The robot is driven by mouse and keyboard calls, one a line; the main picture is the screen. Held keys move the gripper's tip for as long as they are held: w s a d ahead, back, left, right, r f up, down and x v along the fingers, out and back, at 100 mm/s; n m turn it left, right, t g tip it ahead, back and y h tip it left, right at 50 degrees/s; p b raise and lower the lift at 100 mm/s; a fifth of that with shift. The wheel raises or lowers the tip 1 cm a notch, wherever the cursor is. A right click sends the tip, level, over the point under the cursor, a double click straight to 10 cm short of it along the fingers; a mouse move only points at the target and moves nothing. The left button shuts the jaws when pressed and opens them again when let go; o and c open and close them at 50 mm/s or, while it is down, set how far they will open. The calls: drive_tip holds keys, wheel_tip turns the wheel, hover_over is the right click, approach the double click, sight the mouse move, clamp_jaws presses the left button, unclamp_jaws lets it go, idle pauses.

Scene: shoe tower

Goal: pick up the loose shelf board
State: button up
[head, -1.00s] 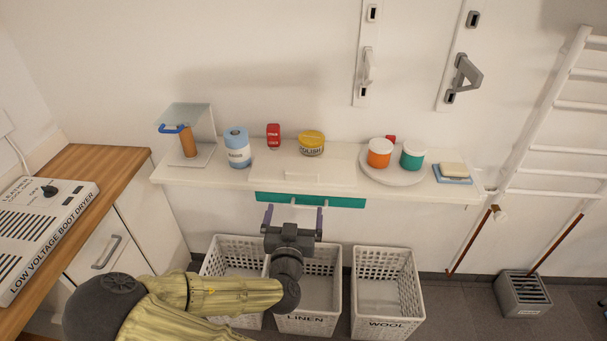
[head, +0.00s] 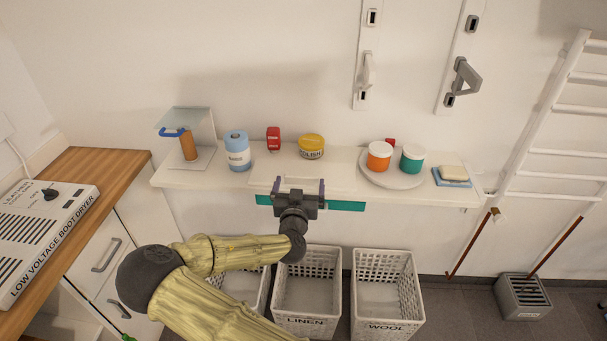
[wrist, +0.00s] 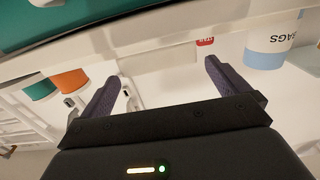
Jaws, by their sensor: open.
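A flat, thin white board (head: 338,175), seemingly the loose shelf board, lies on the middle of the white wall shelf (head: 215,179). A small raised grip stands near its front edge. My gripper (head: 298,184) is open and empty at the shelf's front, its two fingers pointing toward the wall and overlapping the board's front edge in the head view. In the wrist view, the fingers (wrist: 163,74) are spread with a pale surface, likely the board, between and beyond them. I cannot tell whether they touch it.
On the shelf stand a blue can (head: 237,152), a red tin (head: 273,139), a polish jar (head: 311,147), a tray (head: 394,180) with orange and green tubs, and soap (head: 453,172). White baskets (head: 389,325) stand on the floor.

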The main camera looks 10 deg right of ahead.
sight(301, 178)
drive_tip(key=shift+p+x, duration=0.3)
drive_tip(key=shift+x, duration=2.3)
drive_tip(key=shift+d, duration=0.1)
drive_tip(key=c, duration=0.9)
